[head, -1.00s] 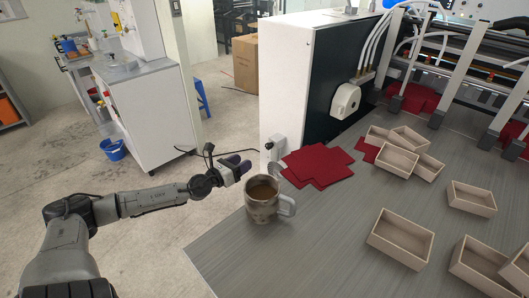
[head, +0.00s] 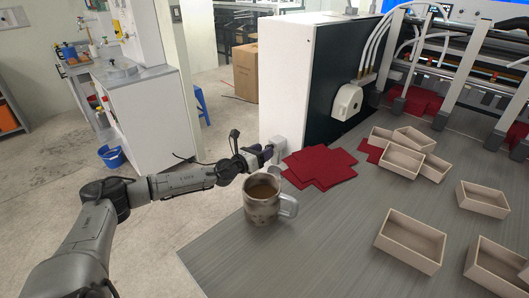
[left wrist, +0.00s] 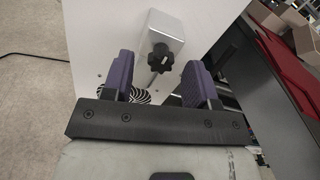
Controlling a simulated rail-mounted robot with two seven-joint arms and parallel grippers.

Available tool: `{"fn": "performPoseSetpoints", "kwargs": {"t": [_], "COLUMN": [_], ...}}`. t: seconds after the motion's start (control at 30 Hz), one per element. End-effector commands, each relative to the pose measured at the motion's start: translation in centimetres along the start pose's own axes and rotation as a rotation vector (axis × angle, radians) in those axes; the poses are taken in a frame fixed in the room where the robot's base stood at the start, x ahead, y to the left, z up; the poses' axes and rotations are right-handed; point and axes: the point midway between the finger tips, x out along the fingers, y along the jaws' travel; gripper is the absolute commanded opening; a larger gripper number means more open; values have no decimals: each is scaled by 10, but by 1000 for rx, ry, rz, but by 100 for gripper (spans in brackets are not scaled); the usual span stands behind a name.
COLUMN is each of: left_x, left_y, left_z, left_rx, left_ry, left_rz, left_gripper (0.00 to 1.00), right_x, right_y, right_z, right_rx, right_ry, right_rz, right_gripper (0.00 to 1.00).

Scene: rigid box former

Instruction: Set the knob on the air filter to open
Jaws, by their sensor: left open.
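The air filter (left wrist: 165,32) is a silver-grey box on the side of the white machine cabinet, with a black lobed knob (left wrist: 158,62) facing me in the left wrist view. In the head view the air filter (head: 280,143) shows small at the cabinet's lower edge, and its knob is mostly hidden by my gripper. My left gripper (head: 263,153) is open, its purple finger pads pointing at the filter. In the left wrist view the knob appears between the two fingers (left wrist: 159,77), beyond their tips. I cannot tell whether they touch it. My right gripper is not in view.
A mug (head: 263,200) of brown drink stands at the table's (head: 310,255) left edge, close to my left arm. Red sheets (head: 320,166) lie beside the filter. Several open boxes (head: 411,241) stand to the right. A black cable crosses the floor.

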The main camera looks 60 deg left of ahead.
Motion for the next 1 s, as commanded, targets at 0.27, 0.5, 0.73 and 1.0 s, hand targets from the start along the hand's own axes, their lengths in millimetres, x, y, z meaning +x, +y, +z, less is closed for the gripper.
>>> {"fn": "performPoseSetpoints", "kwargs": {"t": [0.27,0.5,0.73,1.0], "left_x": [9,10,10,10], "left_y": [-1,-1,-1,-1], "left_z": [0,0,0,0], "left_rx": [0,0,0,0], "left_ry": [0,0,0,0], "left_rz": [-1,-2,-2,-2], "left_gripper": [53,53,47,22], "right_x": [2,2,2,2], "right_y": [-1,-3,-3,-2], "right_z": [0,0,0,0], "right_rx": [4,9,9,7], "right_ry": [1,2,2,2], "right_rz": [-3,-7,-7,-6], "right_gripper": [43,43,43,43]}}
